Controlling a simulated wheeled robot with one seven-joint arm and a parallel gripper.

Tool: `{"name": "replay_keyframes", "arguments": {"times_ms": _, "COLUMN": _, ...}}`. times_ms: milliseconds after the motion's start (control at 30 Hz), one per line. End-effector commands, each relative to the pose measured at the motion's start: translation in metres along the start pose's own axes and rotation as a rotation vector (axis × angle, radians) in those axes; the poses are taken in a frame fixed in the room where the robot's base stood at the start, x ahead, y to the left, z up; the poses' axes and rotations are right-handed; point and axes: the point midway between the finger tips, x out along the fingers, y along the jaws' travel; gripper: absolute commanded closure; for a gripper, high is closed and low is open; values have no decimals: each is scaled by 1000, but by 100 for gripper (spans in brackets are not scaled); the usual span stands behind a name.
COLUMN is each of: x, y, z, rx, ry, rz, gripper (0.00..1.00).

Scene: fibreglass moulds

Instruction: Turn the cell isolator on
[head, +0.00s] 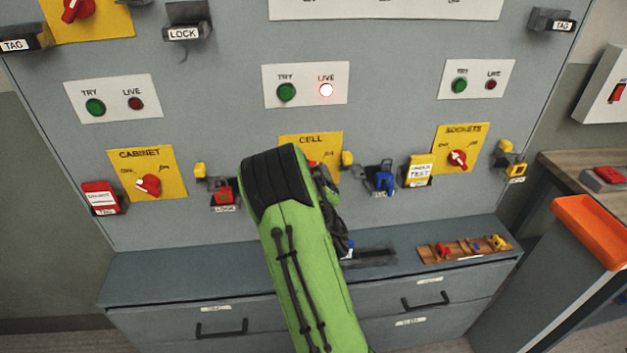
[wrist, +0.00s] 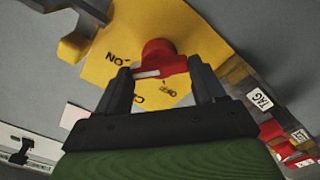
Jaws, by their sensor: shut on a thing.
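The cell isolator has a yellow plate (head: 325,143) marked CELL at the middle of the grey panel, mostly hidden by my green arm in the head view. In the wrist view its yellow plate (wrist: 185,35) carries a red rotary handle (wrist: 160,60) with a white pointer line, and ON and OFF marks. My gripper (wrist: 162,75) is shut on the red handle, one finger at each side. Above the isolator, the LIVE lamp (head: 326,90) glows bright and the green TRY button (head: 286,92) sits beside it.
The cabinet isolator (head: 165,165) is at left and the sockets isolator (head: 447,140) at right. Lock and tag holders flank the plates, one with a blue padlock (head: 384,180). A wooden tray (head: 430,258) with small parts lies on the drawer unit's top. An orange-topped bin stands at right.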

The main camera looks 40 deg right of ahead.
Motion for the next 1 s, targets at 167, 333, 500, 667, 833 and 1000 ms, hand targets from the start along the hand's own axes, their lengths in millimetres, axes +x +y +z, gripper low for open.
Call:
{"name": "replay_keyframes", "arguments": {"times_ms": 167, "x": -1, "y": -1, "z": 1, "rx": 44, "ry": -5, "rz": -4, "gripper": 62}}
{"name": "replay_keyframes", "arguments": {"times_ms": 333, "x": -1, "y": -2, "z": 2, "rx": 61, "ry": -5, "rz": -4, "gripper": 62}}
{"name": "replay_keyframes", "arguments": {"times_ms": 500, "x": -1, "y": -2, "z": 2, "rx": 63, "ry": -6, "rz": -5, "gripper": 62}}
{"name": "replay_keyframes", "arguments": {"times_ms": 667, "x": -1, "y": -2, "z": 2, "rx": 64, "ry": -6, "rz": -5, "gripper": 62}}
{"name": "replay_keyframes", "arguments": {"times_ms": 833, "x": 0, "y": -2, "z": 1, "rx": 61, "ry": -4, "rz": -4, "gripper": 7}}
{"name": "replay_keyframes", "arguments": {"times_ms": 1000, "x": 0, "y": -1, "z": 1, "rx": 59, "ry": -3, "rz": -2, "gripper": 6}}
